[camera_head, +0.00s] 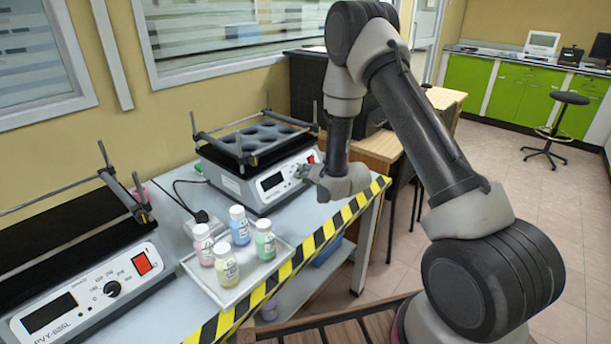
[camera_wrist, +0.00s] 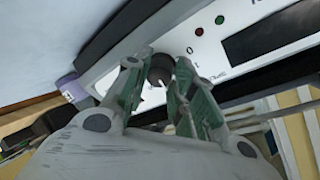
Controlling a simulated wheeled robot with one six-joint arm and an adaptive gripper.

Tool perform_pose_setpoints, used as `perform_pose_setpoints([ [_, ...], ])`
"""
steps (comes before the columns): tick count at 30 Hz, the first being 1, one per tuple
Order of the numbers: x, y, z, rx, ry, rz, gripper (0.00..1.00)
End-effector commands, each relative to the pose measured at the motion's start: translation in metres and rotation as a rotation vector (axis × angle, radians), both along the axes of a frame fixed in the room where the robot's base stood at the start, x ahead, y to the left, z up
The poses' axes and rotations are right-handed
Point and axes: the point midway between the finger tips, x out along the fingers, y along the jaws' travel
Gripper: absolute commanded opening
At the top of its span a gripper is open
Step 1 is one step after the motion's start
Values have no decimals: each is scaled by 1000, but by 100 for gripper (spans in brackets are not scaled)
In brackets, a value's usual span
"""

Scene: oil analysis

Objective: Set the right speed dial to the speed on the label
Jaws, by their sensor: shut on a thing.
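The right shaker (camera_head: 240,190) is a white machine with a black platform with round wells. Its front panel has a dark display (camera_head: 272,181) and a red switch (camera_head: 311,158). My gripper (camera_head: 306,173) is at that panel, right of the display. In the wrist view the right speed dial (camera_wrist: 160,68), small and black, sits between the two green-grey fingers of my gripper (camera_wrist: 158,74), which are shut on it. A "0" and some marks show beside the dial; its pointer and most of its scale are hidden. I cannot read a speed label.
The left shaker (camera_head: 90,303) has its own dial (camera_head: 112,289) and red switch (camera_head: 141,263). A white tray (camera_head: 262,283) with several capped bottles stands between the shakers, near the striped table edge (camera_head: 330,228). A black cable lies behind the tray.

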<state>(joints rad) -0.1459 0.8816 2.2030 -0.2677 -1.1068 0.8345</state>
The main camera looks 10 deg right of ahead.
Motion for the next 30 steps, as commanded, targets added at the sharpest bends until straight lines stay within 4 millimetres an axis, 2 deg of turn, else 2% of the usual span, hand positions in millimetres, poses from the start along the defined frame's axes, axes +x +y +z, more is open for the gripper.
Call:
perform_pose_setpoints([
  [10, 0, 0, 0, 106, 79, -71, 1],
  [27, 0, 0, 0, 128, 95, -85, 1],
  [28, 0, 0, 0, 127, 95, -85, 29],
  [30, 0, 0, 0, 127, 95, -85, 41],
])
